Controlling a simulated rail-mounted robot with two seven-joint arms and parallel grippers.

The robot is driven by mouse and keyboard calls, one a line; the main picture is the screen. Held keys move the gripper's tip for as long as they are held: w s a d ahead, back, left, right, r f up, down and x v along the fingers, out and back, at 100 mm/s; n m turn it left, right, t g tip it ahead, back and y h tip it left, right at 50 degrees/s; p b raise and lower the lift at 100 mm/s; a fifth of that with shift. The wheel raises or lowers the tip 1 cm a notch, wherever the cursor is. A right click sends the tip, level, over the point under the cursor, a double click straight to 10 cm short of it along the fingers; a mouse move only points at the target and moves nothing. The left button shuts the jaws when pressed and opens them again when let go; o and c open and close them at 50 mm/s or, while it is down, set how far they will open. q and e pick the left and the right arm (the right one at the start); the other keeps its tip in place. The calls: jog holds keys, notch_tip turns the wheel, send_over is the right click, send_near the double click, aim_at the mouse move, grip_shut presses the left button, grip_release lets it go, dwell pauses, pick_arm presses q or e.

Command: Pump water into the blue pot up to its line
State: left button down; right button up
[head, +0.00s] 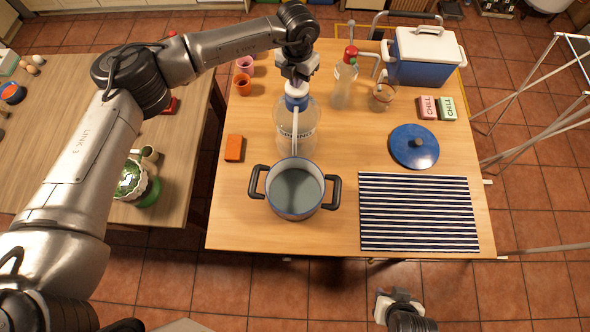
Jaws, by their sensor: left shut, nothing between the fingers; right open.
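The pot (296,211) stands near the table's front edge, with a blue rim and two dark side handles. Grey-looking water lies inside it; I cannot make out a line. Behind it stands a large clear bottle (283,133) with a blue and white pump head (296,101), whose pale spout reaches forward over the pot's back rim. My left gripper (297,81) is shut and empty right on or just above the pump's top; contact is unclear. My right gripper (397,298) is open and empty, low in front of the table.
A blue lid (413,147) and a striped mat (418,212) lie right of the pot. An orange block (234,148) lies to the left. A red-topped bottle (344,82), a glass jar (381,97) and a blue-white cooler (424,58) stand behind. A second table (60,130) is at left.

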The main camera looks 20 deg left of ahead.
pick_arm(q)
jog(key=shift+f+b, duration=0.4)
jog(key=shift+f, duration=0.35)
jog(key=shift+r, duration=0.15)
jog(key=shift+r+p, duration=0.7)
jog(key=shift+r, duration=0.3)
jog(key=shift+r+p, duration=0.65)
jog(key=shift+r, duration=0.7)
jog(key=shift+f+b, duration=0.45)
jog(key=shift+f, duration=0.05)
